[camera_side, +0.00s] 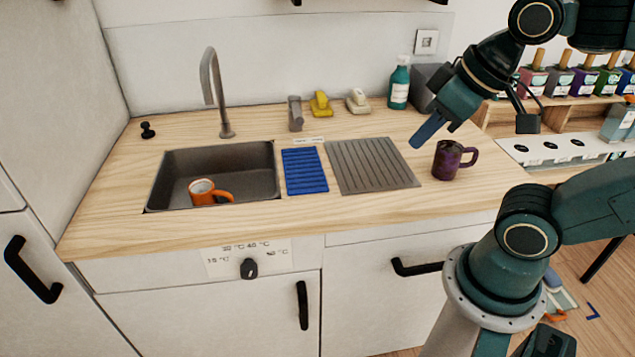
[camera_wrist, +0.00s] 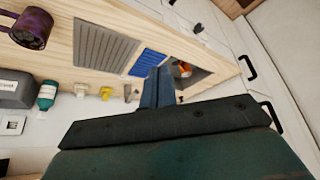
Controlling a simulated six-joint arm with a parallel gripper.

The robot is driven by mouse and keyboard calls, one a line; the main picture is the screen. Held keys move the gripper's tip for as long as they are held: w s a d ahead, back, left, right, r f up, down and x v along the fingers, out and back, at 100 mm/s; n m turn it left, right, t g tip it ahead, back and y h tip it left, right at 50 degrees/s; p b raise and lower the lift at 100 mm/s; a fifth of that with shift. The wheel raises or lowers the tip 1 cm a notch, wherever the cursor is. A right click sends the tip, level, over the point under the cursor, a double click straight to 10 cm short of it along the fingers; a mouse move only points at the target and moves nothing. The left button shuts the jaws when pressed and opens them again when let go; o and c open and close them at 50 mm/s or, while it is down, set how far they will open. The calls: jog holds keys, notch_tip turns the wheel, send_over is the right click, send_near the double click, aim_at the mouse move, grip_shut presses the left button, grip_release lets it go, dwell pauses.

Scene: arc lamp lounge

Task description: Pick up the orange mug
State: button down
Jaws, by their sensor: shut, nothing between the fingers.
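The orange mug (camera_side: 208,192) sits inside the dark sink basin (camera_side: 240,158), near its front edge, with its handle to the right. In the wrist view the orange mug (camera_wrist: 184,69) shows small, in the sink just beyond my fingers. My gripper (camera_side: 418,140) is shut and empty. It hangs above the right side of the counter, near the grooved drainboard and the purple mug, well to the right of the orange mug. In the wrist view my gripper (camera_wrist: 158,72) shows its blue fingers together.
A purple mug (camera_side: 447,161) stands right of the grey grooved drainboard (camera_side: 385,178). A blue ribbed mat (camera_side: 304,172) lies beside the sink. The tall faucet (camera_side: 212,85) rises behind the basin. A green bottle (camera_side: 399,84) and yellow item (camera_side: 320,103) stand at the back.

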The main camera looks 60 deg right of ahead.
jog(key=c, duration=2.1)
grip_release()
jog(key=o, duration=1.5)
jog(key=shift+o, duration=0.2)
